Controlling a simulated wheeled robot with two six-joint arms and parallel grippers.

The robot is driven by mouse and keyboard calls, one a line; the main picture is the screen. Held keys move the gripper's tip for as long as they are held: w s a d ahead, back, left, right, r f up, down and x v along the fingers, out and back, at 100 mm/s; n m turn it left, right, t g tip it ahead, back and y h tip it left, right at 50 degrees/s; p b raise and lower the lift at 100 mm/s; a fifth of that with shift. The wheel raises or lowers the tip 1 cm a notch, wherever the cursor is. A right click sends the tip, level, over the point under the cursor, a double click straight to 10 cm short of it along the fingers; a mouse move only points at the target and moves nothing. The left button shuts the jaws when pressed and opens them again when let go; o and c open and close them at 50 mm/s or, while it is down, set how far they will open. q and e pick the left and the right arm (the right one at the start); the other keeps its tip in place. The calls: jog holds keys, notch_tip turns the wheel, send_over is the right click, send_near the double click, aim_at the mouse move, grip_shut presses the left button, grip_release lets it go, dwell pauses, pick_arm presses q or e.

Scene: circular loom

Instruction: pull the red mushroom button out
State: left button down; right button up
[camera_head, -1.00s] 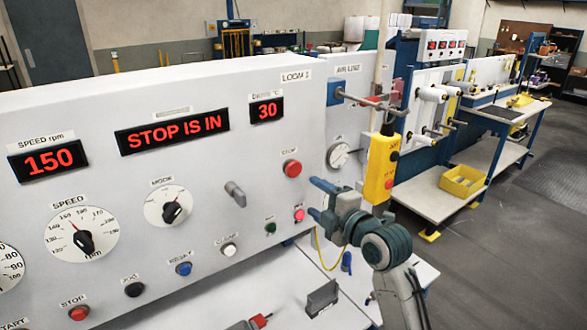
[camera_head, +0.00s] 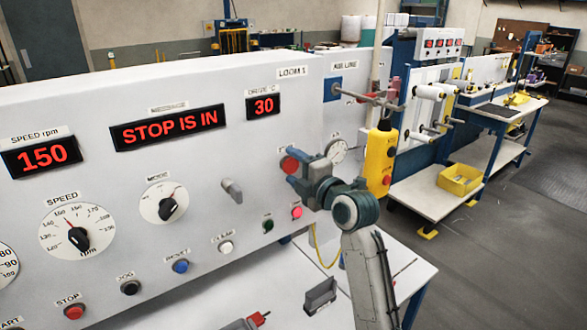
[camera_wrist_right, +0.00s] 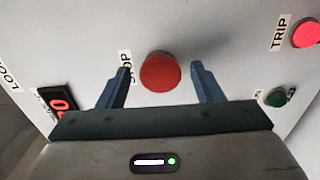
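The red mushroom button (camera_head: 290,164) is on the grey panel, below the display reading 30. Its label reads STOP in the right wrist view, where the button (camera_wrist_right: 160,72) sits between the fingertips. My right gripper (camera_head: 297,170) is at the button, and its blue fingers hide part of it. In the right wrist view my right gripper (camera_wrist_right: 160,78) is open, one finger on each side, with gaps between the fingers and the red cap. The panel display (camera_head: 169,128) reads STOP IS IN. My left gripper is not in view.
A grey selector handle (camera_head: 231,189) sticks out left of the button. A red lamp (camera_head: 296,212) and a green button (camera_head: 268,225) are below. A yellow pendant box (camera_head: 380,160) hangs to the right. A white shelf (camera_head: 400,275) lies under the panel.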

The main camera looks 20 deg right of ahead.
jog(key=c, duration=1.2)
jog(key=shift+s, duration=0.2)
jog(key=o, duration=1.3)
jog(key=shift+s+d, duration=0.1)
jog(key=shift+v, duration=4)
